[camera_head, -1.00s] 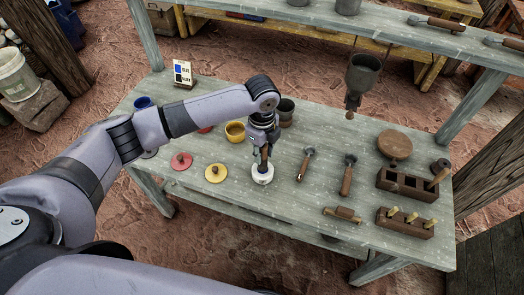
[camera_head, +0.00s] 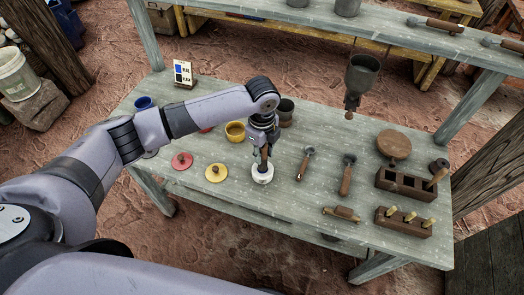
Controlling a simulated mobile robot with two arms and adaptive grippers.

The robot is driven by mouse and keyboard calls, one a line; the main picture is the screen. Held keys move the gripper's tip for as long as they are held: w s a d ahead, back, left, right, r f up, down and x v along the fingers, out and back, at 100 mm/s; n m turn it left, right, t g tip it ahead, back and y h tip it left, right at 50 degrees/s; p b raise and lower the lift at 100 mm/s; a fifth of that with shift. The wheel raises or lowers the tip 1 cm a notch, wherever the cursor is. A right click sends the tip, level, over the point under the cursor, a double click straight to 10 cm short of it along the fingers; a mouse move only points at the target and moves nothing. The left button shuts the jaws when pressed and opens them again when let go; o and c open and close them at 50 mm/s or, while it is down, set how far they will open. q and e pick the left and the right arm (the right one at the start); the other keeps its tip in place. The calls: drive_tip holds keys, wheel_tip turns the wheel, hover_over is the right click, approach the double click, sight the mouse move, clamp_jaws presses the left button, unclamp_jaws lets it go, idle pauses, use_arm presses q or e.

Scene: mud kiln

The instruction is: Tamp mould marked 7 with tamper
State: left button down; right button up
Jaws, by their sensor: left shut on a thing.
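My left gripper (camera_head: 264,141) is shut on a brown-handled tool (camera_head: 264,154), which looks like the tamper. The tool stands roughly upright with its lower end at the mouth of a small round white mould (camera_head: 262,178) on the table. I cannot tell how deep the tool reaches inside, and its lower end is partly hidden. No number can be read on the white mould at this size. My right gripper is not in view.
A yellow cup (camera_head: 235,131) and a dark cup (camera_head: 286,112) stand close behind the gripper. Red (camera_head: 181,161) and yellow (camera_head: 216,173) lids lie left. Wooden-handled tools (camera_head: 304,164) and brown racks (camera_head: 403,222) are right.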

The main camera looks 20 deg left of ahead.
use_arm(q)
drive_tip(key=shift+s+f, duration=0.1)
drive_tip(key=shift+f, duration=0.8)
idle(0.7)
drive_tip(key=shift+r+p, duration=4.25)
drive_tip(key=shift+r, duration=0.1)
